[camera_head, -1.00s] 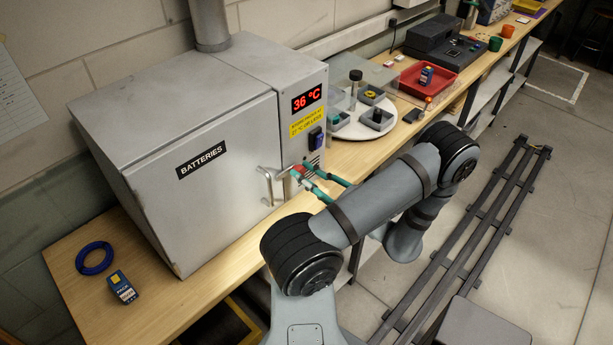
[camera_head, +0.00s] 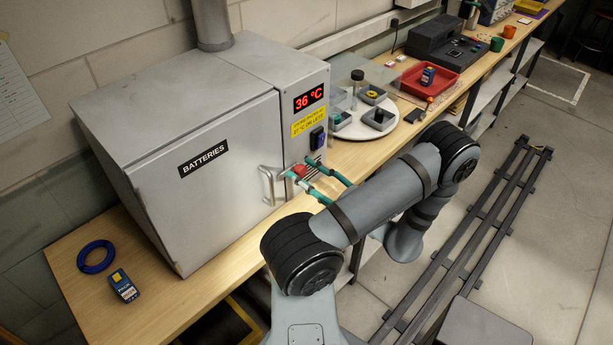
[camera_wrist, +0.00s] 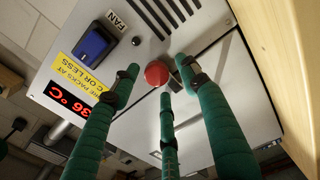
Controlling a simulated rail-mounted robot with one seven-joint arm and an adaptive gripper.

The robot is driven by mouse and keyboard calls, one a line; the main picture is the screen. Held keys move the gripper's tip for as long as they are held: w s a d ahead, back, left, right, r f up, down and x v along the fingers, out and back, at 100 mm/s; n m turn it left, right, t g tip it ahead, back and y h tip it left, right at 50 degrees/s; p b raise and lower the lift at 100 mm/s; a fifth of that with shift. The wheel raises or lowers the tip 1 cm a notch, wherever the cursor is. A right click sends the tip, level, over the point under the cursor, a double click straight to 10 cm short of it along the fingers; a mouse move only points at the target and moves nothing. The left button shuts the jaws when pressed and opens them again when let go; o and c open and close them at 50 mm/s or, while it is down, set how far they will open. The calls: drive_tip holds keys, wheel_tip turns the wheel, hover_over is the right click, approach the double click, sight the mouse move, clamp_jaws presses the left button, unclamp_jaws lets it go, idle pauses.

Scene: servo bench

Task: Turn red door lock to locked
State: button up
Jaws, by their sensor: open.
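The red door lock (camera_head: 300,171) is a round red knob on the front of the grey battery cabinet (camera_head: 215,180), just right of the door handle (camera_head: 270,186). It also shows in the wrist view (camera_wrist: 157,73). My gripper (camera_head: 297,167) is open, its green fingers reaching toward the cabinet front. In the wrist view, the fingertips (camera_wrist: 157,80) are spread around the knob, two at its sides and one below it in the picture. I cannot tell whether any finger touches it. The lock's turn position is not clear.
A blue switch (camera_wrist: 92,47) marked FAN sits on the panel near the lock. The bench (camera_head: 150,295) holds a blue cable ring (camera_head: 96,257) and a blue-yellow pack (camera_head: 123,285) at left. A round white turntable (camera_head: 372,130) and a red tray (camera_head: 413,82) stand to the right.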

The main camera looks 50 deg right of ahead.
drive_tip(key=shift+d, duration=0.1)
drive_tip(key=shift+s, duration=0.6)
drive_tip(key=s+a, duration=0.1)
drive_tip(key=s, duration=0.9)
drive_tip(key=shift+s+a, duration=0.35)
drive_tip(key=shift+s, duration=0.05)
drive_tip(key=shift+w, duration=0.1)
drive_tip(key=w, duration=0.4)
drive_tip(key=w+d, duration=0.1)
drive_tip(key=w, duration=0.7)
drive_tip(key=shift+d, duration=0.4)
drive_tip(key=shift+s, duration=0.15)
drive_tip(key=shift+s, duration=0.1)
